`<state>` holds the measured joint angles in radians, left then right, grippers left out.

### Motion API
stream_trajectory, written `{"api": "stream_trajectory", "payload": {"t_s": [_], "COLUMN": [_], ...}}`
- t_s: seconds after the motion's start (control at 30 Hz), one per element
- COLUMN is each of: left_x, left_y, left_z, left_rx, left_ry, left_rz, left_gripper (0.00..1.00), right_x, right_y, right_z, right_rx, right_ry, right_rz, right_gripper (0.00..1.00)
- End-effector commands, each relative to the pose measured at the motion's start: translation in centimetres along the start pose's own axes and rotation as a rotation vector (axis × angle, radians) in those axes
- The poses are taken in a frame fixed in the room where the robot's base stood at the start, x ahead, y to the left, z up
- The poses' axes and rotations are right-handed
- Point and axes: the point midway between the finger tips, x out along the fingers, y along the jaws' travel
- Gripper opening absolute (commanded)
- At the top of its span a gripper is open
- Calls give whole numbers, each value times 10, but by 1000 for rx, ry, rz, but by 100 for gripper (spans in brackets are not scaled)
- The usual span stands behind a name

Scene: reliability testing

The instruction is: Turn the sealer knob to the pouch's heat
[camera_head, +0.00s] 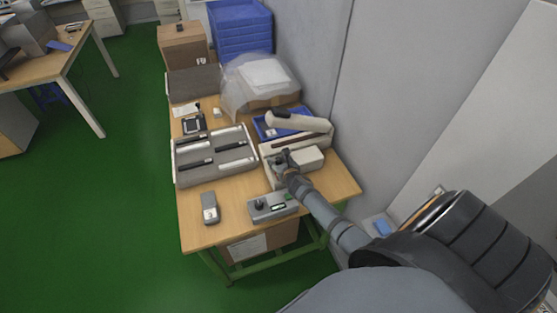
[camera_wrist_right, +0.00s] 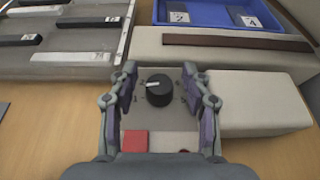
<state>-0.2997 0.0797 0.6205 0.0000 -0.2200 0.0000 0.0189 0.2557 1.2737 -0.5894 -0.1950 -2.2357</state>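The sealer (camera_head: 308,159) is a pale beige unit on the right side of the wooden table. Its black round knob (camera_wrist_right: 158,92) stands on a grey panel in the right wrist view. My right gripper (camera_wrist_right: 159,95) is open, with one finger on each side of the knob and gaps between. In the head view the right gripper (camera_head: 283,160) hides the knob. A blue tray (camera_wrist_right: 215,32) behind the sealer holds items labelled 2 and 4. I cannot tell which is the pouch. My left gripper is out of view.
A red square (camera_wrist_right: 135,141) lies on the panel. A grey rack (camera_head: 178,172) of black and white bars stands left of the sealer. A small device with a knob (camera_head: 272,206) and a grey handheld unit (camera_head: 209,208) are at the front. A wall borders the right.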

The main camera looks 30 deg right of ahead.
Motion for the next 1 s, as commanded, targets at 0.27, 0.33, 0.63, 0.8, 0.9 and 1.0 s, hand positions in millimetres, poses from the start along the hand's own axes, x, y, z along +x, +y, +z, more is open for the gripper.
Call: {"api": "stream_trajectory", "payload": {"t_s": [0.27,0.33,0.63,0.8,0.9,1.0], "left_x": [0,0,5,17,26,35], "left_y": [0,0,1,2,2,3], "left_z": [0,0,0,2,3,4], "left_rx": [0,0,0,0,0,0], "left_ry": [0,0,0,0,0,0], "left_rz": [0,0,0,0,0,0], "left_gripper": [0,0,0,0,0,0], "right_x": [0,0,0,1,2,2], "right_y": [0,0,1,1,2,2], "right_z": [0,0,-2,-4,-4,-4], "right_rx": [1,1,12,42,70,105], "right_ry": [0,0,0,-1,-1,-2], "right_rz": [0,0,-24,-94,-159,-239], "right_gripper": [9,0,0,0,0,0]}}
